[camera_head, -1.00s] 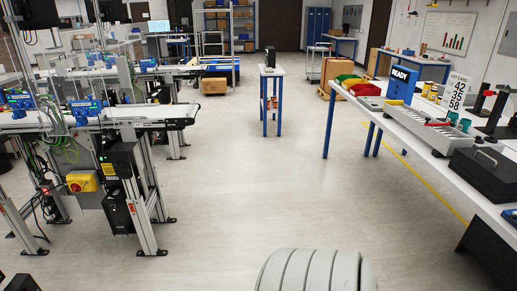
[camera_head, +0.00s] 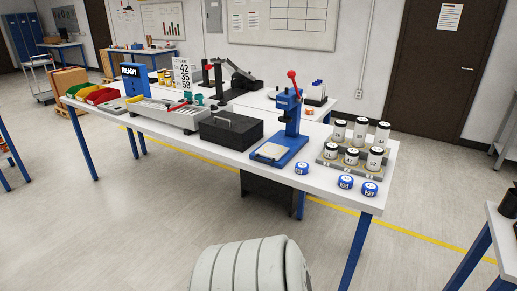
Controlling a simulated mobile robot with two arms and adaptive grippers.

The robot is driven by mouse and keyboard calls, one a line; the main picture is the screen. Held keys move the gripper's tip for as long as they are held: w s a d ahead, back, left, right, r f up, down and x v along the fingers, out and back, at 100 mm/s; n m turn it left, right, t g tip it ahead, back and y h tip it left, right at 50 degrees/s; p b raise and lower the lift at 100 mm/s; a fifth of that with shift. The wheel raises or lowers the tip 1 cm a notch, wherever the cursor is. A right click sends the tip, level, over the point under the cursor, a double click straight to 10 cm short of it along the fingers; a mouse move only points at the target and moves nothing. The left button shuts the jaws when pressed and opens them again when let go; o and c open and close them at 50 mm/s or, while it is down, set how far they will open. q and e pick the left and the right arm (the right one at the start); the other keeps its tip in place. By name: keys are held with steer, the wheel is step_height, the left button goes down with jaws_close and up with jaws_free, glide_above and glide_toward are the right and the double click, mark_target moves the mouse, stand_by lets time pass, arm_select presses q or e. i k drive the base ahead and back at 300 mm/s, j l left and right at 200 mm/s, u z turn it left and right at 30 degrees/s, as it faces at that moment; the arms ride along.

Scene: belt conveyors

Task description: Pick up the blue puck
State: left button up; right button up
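Three blue pucks with pale labelled tops lie on the right part of the white table (camera_head: 225,158). One blue puck (camera_head: 302,168) lies beside the base of the blue press. A second blue puck (camera_head: 346,182) and a third blue puck (camera_head: 370,189) lie close together near the table's front right corner. Their labels are too small to read. Neither of my grippers is in view. A pale grey ribbed part at the bottom edge appears to be mine.
A blue press (camera_head: 288,130) with a red knob stands behind the pucks. A stepped rack (camera_head: 340,166) holds several black-and-white jars. A black case (camera_head: 231,131) lies left of the press. Another table (camera_head: 500,235) stands at the right edge. Floor in front is clear.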

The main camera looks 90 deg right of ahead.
mark_target(347, 182)
steer(key=z, duration=1)
steer(key=j+z, duration=0.1)
steer(key=z, duration=0.35)
steer(key=k+z, duration=0.1)
steer(key=z, duration=1.95)
steer(key=i, duration=0.05)
